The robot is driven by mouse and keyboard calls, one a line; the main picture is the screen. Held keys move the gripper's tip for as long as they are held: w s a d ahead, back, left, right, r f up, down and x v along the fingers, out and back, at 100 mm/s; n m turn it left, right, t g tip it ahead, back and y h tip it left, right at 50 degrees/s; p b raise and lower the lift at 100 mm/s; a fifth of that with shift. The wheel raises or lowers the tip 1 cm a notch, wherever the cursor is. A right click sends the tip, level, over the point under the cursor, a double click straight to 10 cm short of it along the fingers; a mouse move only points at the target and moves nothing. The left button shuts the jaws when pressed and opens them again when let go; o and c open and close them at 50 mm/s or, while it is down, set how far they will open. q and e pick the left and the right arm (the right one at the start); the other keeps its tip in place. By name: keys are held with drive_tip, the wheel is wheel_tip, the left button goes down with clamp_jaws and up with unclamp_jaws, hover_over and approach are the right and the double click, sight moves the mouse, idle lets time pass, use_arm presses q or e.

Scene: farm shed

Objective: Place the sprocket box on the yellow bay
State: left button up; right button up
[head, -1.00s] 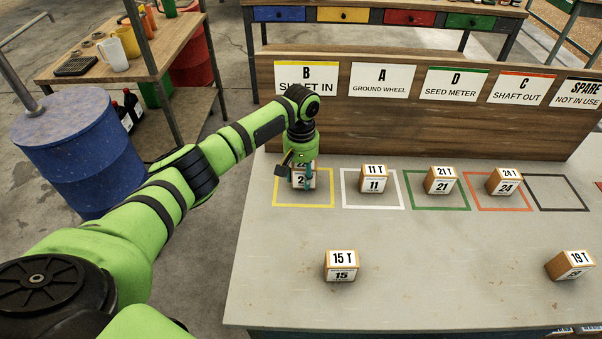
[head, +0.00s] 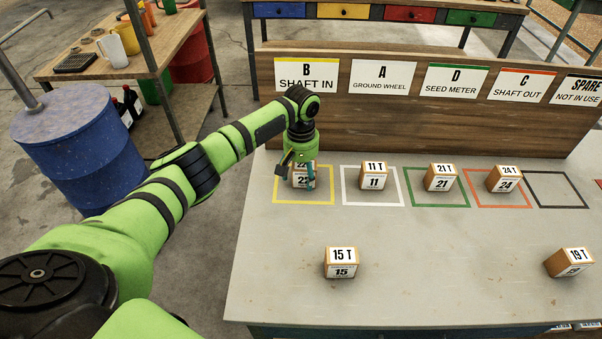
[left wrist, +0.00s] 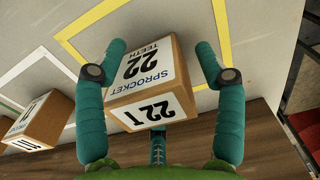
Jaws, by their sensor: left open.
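The sprocket box marked 22 T (head: 302,181) stands in the yellow bay (head: 290,203) under the sign B SHAFT IN. It also shows in the left wrist view (left wrist: 150,82), where part of the yellow outline (left wrist: 120,20) is visible beside it. My left gripper (head: 300,180) is over this box with its teal fingers (left wrist: 160,65) on either side of it. The fingers are open, and a gap shows between the right finger and the box. My right gripper is not in view.
Boxes 11 (head: 375,178), 21 (head: 440,178) and 24 (head: 505,179) stand in the white, green and red bays. The black spare bay (head: 557,207) is empty. Boxes 15 (head: 341,263) and 19 (head: 569,263) stand nearer the front. A wooden sign board (head: 420,125) rises behind.

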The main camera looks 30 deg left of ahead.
use_arm(q)
wheel_tip(320, 180, up, 12)
drive_tip(key=shift+w+f+b, duration=0.1)
drive_tip(key=shift+b, duration=0.55)
